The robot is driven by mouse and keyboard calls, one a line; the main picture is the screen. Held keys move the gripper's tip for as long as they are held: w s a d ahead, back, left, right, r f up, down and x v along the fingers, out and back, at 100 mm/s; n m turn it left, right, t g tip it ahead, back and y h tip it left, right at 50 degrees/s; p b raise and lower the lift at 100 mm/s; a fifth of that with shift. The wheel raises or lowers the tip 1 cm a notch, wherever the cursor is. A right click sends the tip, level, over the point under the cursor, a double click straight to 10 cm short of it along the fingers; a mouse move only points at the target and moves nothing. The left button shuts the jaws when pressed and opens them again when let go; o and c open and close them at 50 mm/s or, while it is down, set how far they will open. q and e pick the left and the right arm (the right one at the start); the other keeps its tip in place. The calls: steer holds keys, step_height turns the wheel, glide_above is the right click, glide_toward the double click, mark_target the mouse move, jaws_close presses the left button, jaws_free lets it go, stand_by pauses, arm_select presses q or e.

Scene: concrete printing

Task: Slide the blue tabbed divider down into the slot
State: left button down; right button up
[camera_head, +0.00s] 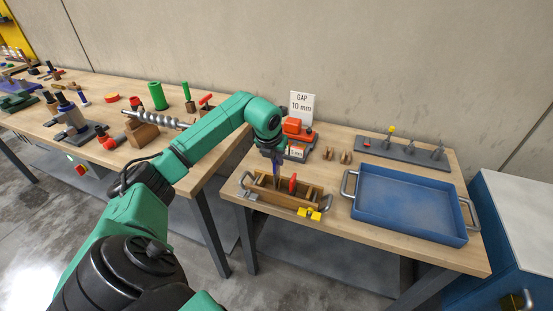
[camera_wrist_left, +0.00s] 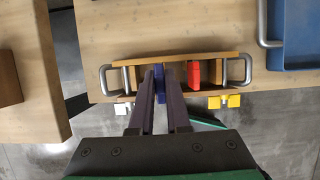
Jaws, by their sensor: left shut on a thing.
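The wooden box (camera_head: 270,196) with metal end handles stands near the front of the right table, and it also shows in the left wrist view (camera_wrist_left: 125,77). My left gripper (camera_head: 276,168) points down over the box. In the left wrist view its dark fingers (camera_wrist_left: 160,75) are shut on the blue tabbed divider (camera_wrist_left: 159,88). The divider is over the box's middle; the fingers hide much of it, and I cannot tell how deep it sits. A red tabbed divider (camera_wrist_left: 194,74) stands in the box, right of the blue one. My right gripper is not in view.
A blue tray (camera_head: 408,204) lies right of the box. A yellow wing nut (camera_head: 309,213) is at the box's front. Behind stand an orange-red device (camera_head: 297,131), a "GAP 10 mm" sign (camera_head: 302,104) and a grey peg rack (camera_head: 405,151). A cluttered second table is at left.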

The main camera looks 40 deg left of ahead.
mark_target(275, 169)
arm_select(q)
steer(key=shift+f+b, duration=0.75)
steer(key=shift+f, duration=0.2)
steer(key=shift+f+b, duration=1.65)
steer(key=shift+f, duration=0.45)
steer(key=c, duration=0.8)
jaws_free()
steer(key=b+v, duration=0.1)
steer(key=v, duration=1.3)
steer(key=shift+s+d+r, duration=0.1)
steer(key=shift+s+r, duration=0.05)
steer(key=shift+r, duration=0.15)
